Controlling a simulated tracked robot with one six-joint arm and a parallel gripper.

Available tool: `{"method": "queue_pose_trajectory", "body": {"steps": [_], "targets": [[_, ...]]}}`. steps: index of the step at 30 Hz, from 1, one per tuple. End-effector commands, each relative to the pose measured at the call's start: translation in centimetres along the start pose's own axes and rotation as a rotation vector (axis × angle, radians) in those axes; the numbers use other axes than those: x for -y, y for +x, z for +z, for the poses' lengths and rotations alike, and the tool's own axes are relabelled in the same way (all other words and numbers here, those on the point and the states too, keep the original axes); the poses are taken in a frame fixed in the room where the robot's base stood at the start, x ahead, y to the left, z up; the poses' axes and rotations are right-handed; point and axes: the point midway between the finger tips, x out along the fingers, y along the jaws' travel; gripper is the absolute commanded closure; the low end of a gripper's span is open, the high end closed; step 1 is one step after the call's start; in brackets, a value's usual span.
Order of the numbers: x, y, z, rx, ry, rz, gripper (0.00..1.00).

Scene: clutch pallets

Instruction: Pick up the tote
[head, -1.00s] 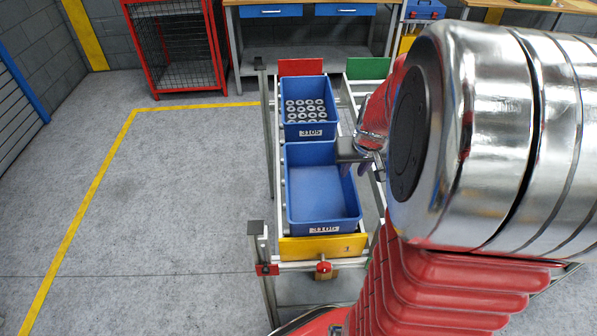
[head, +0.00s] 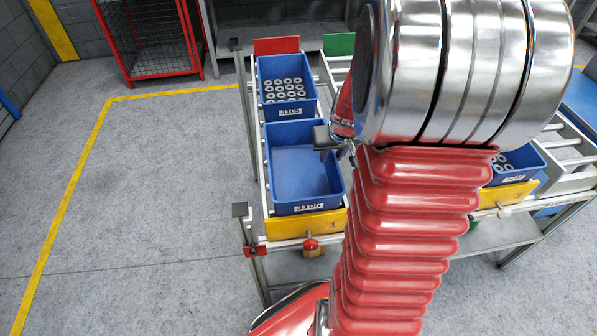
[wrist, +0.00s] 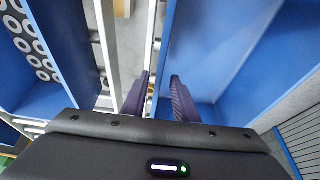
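An empty blue tote (head: 300,172) with a white label on its front sits at the near end of the left rack lane, behind a yellow end plate. It also shows at the right of the wrist view (wrist: 225,50). My gripper (wrist: 159,97) is at the tote's right side wall in the head view (head: 328,140), partly hidden by my arm. In the wrist view its two dark fingers are apart, one inside the tote and one outside, with the wall's rim running between them. Whether they touch the wall cannot be told.
A second blue tote (head: 285,88) holding several metal rings stands right behind the empty one. Another tote with rings (head: 518,165) is in a lane to the right, partly behind my arm. A red wire cage (head: 155,45) stands at the back. The floor at left is clear.

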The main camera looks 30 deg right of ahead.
Motion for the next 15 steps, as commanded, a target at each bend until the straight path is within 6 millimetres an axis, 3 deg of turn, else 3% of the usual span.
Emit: {"method": "queue_pose_trajectory", "body": {"steps": [6,15], "targets": [[0.03,1.41,-0.01,0.0,0.001,0.0,0.73],[0.03,1.43,-0.03,0.0,0.0,0.0,0.73]]}}
